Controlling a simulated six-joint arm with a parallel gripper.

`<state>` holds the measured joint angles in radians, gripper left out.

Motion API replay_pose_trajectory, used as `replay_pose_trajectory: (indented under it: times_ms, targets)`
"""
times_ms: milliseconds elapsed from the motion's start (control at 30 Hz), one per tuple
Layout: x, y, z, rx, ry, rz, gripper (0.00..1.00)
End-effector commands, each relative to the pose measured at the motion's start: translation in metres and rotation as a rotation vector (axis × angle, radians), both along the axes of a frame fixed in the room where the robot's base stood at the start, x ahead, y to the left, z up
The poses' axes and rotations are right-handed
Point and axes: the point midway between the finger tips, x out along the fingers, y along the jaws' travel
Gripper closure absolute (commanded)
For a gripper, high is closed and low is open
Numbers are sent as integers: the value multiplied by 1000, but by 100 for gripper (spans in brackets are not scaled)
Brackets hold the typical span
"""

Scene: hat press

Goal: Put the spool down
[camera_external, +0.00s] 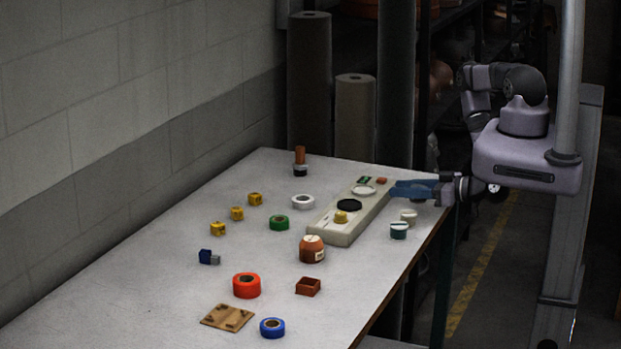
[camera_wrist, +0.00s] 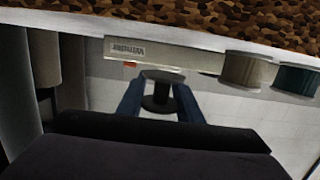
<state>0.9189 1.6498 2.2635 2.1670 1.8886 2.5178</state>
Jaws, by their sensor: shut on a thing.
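My gripper (camera_external: 394,190) is at the right edge of the table, beside the far end of a cream panel. In the wrist view its two blue fingers (camera_wrist: 160,98) are shut on a dark spool (camera_wrist: 160,88) with a wide flange at each end. I cannot pick out the spool in the external view, where the blue fingers seem to hide it. Whether the spool touches anything below it is not clear.
The cream panel (camera_external: 336,232) carries a black disc, a pale disc and a yellow piece. Tape rolls, yellow blocks and an orange jar (camera_external: 312,249) lie further left.

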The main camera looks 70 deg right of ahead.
Motion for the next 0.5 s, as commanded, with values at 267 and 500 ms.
replay_pose_trajectory:
  times_ms: [267, 500]
  targets:
    - [0, 0, -33, 1, 0, 0, 88]
    - [0, 0, -32, 0, 0, 0, 88]
